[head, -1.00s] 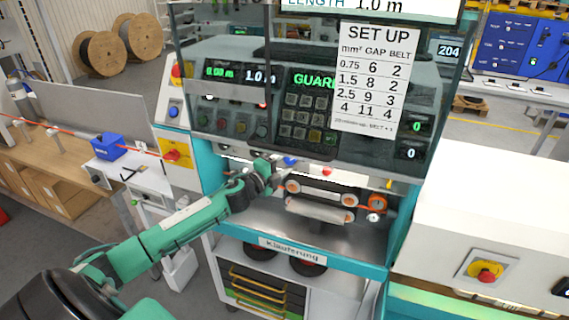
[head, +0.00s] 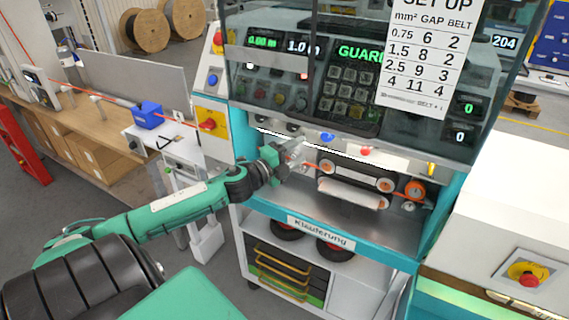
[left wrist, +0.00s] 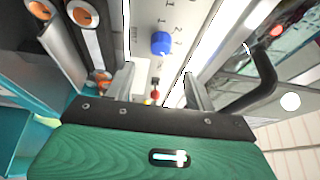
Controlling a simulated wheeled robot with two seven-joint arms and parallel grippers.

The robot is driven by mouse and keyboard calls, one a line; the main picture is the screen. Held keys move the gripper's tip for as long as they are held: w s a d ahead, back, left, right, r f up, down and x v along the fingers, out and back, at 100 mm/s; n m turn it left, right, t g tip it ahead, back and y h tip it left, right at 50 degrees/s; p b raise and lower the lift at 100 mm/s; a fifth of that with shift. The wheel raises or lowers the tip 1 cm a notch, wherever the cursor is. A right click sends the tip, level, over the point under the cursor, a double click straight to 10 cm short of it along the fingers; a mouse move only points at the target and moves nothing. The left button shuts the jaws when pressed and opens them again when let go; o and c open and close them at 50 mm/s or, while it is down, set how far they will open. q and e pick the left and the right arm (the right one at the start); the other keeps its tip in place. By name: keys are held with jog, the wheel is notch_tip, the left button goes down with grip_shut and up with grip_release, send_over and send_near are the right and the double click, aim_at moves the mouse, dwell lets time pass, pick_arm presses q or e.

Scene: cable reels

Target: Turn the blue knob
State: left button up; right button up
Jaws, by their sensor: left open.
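The blue knob (left wrist: 161,43) sits on a pale panel with number marks, between and beyond my fingers in the left wrist view. In the head view the blue knob (head: 327,137) shows small under the machine's guard, just right of and above my left gripper (head: 298,154). My left gripper (left wrist: 160,88) is open, with nothing between its fingers, and apart from the knob. A red and a yellow knob lie in line with the blue one. My right gripper is not in view.
Belt rollers (head: 355,172) sit right of the gripper inside the teal machine. A transparent guard (head: 350,80) hangs above. A black curved handle (left wrist: 262,75) is at the right in the left wrist view. A set-up sheet (head: 428,55) is on the guard.

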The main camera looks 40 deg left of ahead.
pick_arm(q)
jog(key=shift+s+a+f+b, duration=0.15)
jog(key=shift+s+b, duration=0.15)
jog(key=shift+s, duration=0.75)
jog(key=shift+s+a+r+b, duration=0.15)
jog(key=shift+s+b, duration=0.15)
jog(key=shift+s, duration=0.75)
jog(key=shift+f, duration=0.15)
